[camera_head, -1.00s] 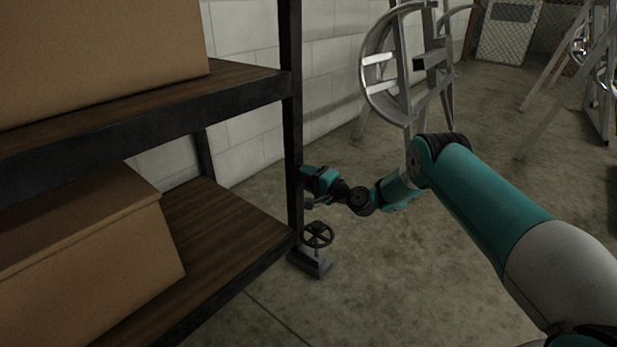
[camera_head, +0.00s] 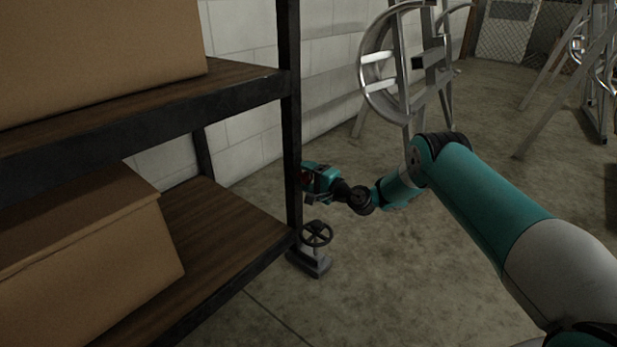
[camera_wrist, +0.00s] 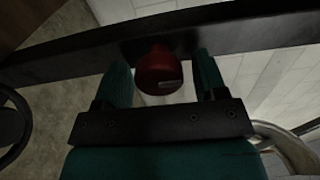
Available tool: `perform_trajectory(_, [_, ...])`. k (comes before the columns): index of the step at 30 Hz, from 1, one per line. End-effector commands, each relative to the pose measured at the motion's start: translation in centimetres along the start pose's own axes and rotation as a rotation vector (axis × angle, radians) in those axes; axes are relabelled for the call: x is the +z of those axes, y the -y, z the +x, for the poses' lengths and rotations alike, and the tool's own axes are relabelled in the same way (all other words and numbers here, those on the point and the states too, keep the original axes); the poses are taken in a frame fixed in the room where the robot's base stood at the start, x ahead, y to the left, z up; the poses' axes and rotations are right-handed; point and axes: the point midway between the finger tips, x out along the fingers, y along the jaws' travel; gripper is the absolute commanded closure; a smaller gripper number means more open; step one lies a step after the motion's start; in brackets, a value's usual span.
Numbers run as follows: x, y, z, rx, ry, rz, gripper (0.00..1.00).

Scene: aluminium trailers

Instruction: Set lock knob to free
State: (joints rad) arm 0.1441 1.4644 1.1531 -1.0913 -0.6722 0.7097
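The lock knob (camera_wrist: 160,70) is dark red and rounded, with a short pale mark on its face. In the wrist view it sits against a dark metal post (camera_wrist: 230,28). My gripper (camera_wrist: 162,80) is open, with one teal finger on each side of the knob. Gaps show between the knob and both fingers. In the head view my gripper (camera_head: 310,180) is beside the shelf's front upright, and the knob there is mostly hidden.
A handwheel (camera_head: 316,234) on a small base stands on the floor just below my gripper. A shelf (camera_head: 235,222) with cardboard boxes fills the left. A round aluminium frame (camera_head: 385,75) stands behind my arm.

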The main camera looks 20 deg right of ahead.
Motion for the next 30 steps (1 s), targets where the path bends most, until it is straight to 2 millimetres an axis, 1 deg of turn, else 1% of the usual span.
perform_trajectory(6, [0.2, 0.1, 0.1, 0.0, 0.005, 0.001, 0.35])
perform_trajectory(8, [0.2, 0.1, -0.2, 0.0, 0.005, 0.002, 0.35])
perform_trajectory(10, [0.1, 0.2, -0.9, 0.003, 0.003, 0.002, 0.35])
perform_trajectory(14, [0.1, 0.6, -3.3, 0.003, 0.0, 0.006, 0.35])
perform_trajectory(24, [-0.1, 0.7, -12.2, 0.002, -0.003, 0.008, 0.35])
perform_trajectory(26, [-0.1, 0.8, -11.9, -0.001, 0.002, 0.001, 0.35])
perform_trajectory(30, [-0.3, 0.8, -12.5, -0.002, 0.001, 0.001, 0.35])
